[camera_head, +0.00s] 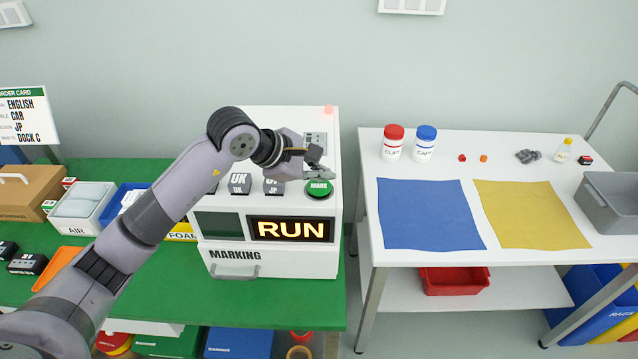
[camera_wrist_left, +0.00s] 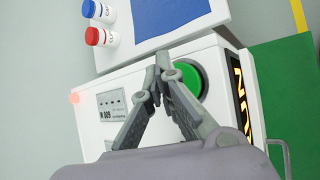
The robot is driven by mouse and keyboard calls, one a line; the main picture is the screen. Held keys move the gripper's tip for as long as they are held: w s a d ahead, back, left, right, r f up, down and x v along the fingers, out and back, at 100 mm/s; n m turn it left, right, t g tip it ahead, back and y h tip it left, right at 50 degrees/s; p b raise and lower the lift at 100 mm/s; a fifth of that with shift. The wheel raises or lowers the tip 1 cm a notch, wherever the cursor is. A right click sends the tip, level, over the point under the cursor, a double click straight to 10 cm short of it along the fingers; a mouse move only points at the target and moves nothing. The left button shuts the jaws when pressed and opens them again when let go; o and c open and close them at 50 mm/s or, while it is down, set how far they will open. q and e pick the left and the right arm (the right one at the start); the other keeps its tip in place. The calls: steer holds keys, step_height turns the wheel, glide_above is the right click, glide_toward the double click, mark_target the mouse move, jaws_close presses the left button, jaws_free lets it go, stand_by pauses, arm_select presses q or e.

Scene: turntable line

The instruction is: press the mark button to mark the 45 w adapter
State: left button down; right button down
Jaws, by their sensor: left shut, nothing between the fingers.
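The white marking machine (camera_head: 262,272) stands on the green bench, and its display (camera_head: 291,229) reads RUN. The green MARK button (camera_head: 319,193) is on its top right; it also shows in the left wrist view (camera_wrist_left: 190,84), partly hidden by a finger. My left gripper (camera_head: 326,174) is shut and empty, just above and behind the button in the head view; its closed tips (camera_wrist_left: 163,58) are beside the button in the wrist view. I cannot tell whether they touch it. No adapter is readable as 45 W; small black blocks (camera_head: 27,264) lie at the bench's left.
A UK key (camera_head: 239,186) and another key sit left of the button. A red light (camera_head: 328,110) glows at the machine's back corner.

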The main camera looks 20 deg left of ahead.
mark_target(321, 188)
arm_select(q)
steer(key=shift+r+p, duration=1.25)
steer(key=shift+r, duration=1.25)
